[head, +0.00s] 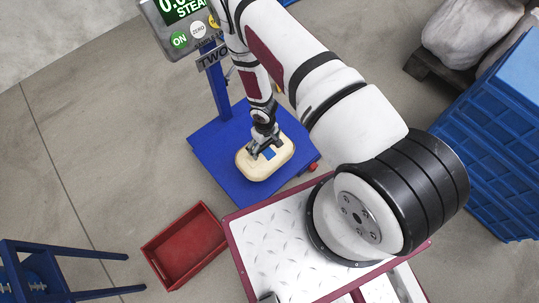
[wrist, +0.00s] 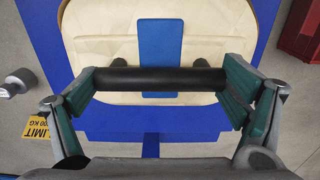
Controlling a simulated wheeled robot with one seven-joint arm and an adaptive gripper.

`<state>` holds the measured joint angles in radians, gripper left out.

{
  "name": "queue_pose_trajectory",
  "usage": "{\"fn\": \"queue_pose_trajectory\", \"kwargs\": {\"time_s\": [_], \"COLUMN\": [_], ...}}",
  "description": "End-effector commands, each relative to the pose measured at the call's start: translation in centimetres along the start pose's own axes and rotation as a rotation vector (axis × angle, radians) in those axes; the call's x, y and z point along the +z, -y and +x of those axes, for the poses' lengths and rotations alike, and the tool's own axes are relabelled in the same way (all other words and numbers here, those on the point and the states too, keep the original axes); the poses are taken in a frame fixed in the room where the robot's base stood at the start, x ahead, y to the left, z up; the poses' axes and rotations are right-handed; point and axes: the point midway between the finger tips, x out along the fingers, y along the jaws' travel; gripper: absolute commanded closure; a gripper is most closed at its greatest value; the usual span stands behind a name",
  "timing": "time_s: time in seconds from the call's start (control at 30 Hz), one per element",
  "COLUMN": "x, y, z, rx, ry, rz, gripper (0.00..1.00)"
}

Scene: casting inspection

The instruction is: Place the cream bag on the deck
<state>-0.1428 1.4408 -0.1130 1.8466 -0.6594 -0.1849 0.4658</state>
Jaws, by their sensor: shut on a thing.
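The cream bag (head: 246,166) has rounded corners and a blue patch on top. It is at the blue deck (head: 213,150) of the floor scale, over its front part. My gripper (head: 263,145) is above the bag, reaching down to it. In the wrist view the bag (wrist: 100,45) lies beyond the fingers, and its black bar handle (wrist: 160,79) spans between the teal finger pads of my gripper (wrist: 158,88), which is shut on it. Blue deck (wrist: 110,146) shows below the bag. I cannot tell whether the bag's underside touches the deck.
The scale's display (head: 183,15) stands on a blue post behind the deck. A red tray (head: 185,246) lies on the floor at front left. A blue stand (head: 50,292) is at far left. Blue crates (head: 490,150) and grey sacks (head: 462,30) are at right.

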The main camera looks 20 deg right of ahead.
Motion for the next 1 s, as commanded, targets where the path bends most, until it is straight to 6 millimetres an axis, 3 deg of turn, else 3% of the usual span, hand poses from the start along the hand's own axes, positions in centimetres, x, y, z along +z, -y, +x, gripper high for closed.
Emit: {"fn": "queue_pose_trajectory", "kwargs": {"time_s": [0.2, 0.4, 0.77, 1.0], "x": [-4.2, -6.3, -7.6, -7.5], "y": [-1.4, -2.1, -2.6, -2.5], "z": [0.5, 0.6, 0.7, 3.0], "rx": [-0.001, 0.000, 0.001, 0.002], "ry": [-0.005, -0.002, -0.002, -0.001], "rz": [0.006, 0.001, 0.003, 0.001], "gripper": [0.70, 0.70, 0.70, 0.70]}}
